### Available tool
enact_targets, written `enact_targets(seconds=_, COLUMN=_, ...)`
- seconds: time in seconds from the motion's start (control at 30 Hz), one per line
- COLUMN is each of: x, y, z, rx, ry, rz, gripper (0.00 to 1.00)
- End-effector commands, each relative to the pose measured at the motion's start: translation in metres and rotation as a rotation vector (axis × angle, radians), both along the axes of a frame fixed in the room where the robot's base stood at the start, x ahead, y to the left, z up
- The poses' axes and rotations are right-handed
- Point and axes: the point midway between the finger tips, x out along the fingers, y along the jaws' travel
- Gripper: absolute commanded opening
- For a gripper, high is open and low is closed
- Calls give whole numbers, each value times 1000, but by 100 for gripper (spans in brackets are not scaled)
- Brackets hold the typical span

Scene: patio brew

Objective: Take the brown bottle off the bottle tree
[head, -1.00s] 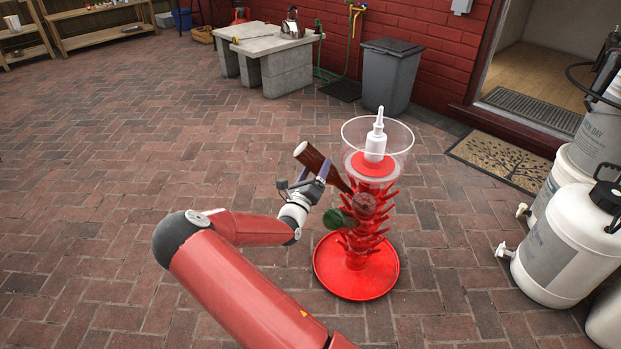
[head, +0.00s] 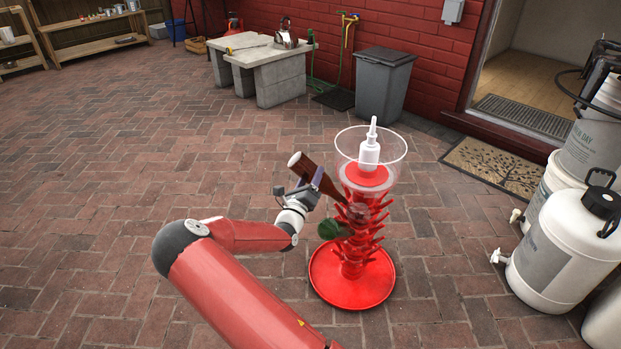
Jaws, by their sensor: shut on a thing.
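The brown bottle (head: 323,180) is tilted, one end up to the left and the other down to the right against the red bottle tree (head: 352,286). My gripper (head: 313,186) is shut on the bottle from the left. Whether a peg is still inside the bottle I cannot tell. A green bottle (head: 329,229) sits on the tree just below, and a reddish clear bottle (head: 358,213) shows on its front. A clear bowl with a white pump (head: 369,153) tops the tree.
White kegs and buckets (head: 555,240) stand at the right. A doormat (head: 490,166) lies before the doorway. A grey bin (head: 382,85) and a stone table (head: 265,65) stand behind. The brick paving at left is open.

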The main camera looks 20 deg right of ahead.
Motion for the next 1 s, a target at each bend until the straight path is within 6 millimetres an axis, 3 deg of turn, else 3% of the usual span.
enact_targets(seconds=1.0, x=18, y=31, z=35, rx=3, ry=-2, rz=5, gripper=33)
